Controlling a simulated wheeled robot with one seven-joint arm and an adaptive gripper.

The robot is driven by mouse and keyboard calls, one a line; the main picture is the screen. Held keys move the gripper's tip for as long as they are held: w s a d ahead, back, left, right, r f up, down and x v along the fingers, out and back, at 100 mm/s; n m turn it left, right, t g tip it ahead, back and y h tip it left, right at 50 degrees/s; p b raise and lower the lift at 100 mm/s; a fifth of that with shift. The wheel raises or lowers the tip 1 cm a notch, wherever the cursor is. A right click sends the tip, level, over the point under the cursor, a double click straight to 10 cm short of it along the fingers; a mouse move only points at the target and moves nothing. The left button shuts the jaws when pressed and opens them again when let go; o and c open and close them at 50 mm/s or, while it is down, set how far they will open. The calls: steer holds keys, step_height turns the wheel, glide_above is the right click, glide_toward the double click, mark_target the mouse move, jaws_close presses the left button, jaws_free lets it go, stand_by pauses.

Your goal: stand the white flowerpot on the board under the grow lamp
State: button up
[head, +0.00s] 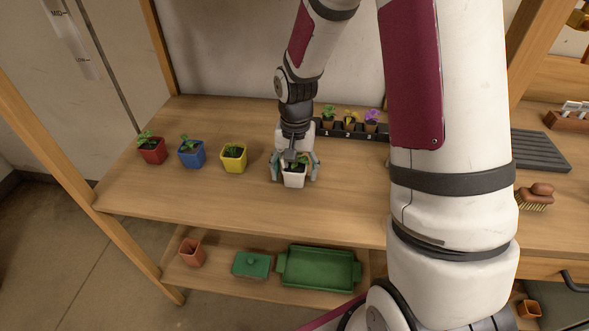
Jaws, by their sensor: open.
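The white flowerpot (293,180) stands upright on the wooden bench top, with a green plant in it. My gripper (295,171) points down over the pot, its two fingers apart on either side of it. The gripper is open; I cannot tell whether a finger touches the pot. Part of the plant is hidden by the gripper. I cannot make out the board or the grow lamp in this view; my arm hides much of the right side of the bench.
Red (152,153), blue (191,154) and yellow (233,158) flowerpots stand in a row to the left. A black numbered rack (345,134) with small flowers is behind. A grey ribbed mat (541,150) and a brush (537,199) lie right. A green tray (318,268) is below.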

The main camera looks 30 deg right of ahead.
mark_target(295, 169)
steer(key=shift+r, duration=0.1)
step_height(295, 169, up, 12)
steer(key=p, duration=0.2)
steer(key=s+a+r+n+t, duration=0.1)
steer(key=s+a+r+n, duration=0.2)
steer(key=s+r, duration=0.85)
steer(key=s+a+n+t, duration=0.1)
steer(key=s+n, duration=0.2)
steer(key=s, duration=1.2)
steer(key=shift+s+a+r+n, duration=0.25)
steer(key=shift+r+n, duration=0.15)
step_height(295, 169, up, 8)
steer(key=t+p, duration=0.2)
steer(key=p, duration=0.4)
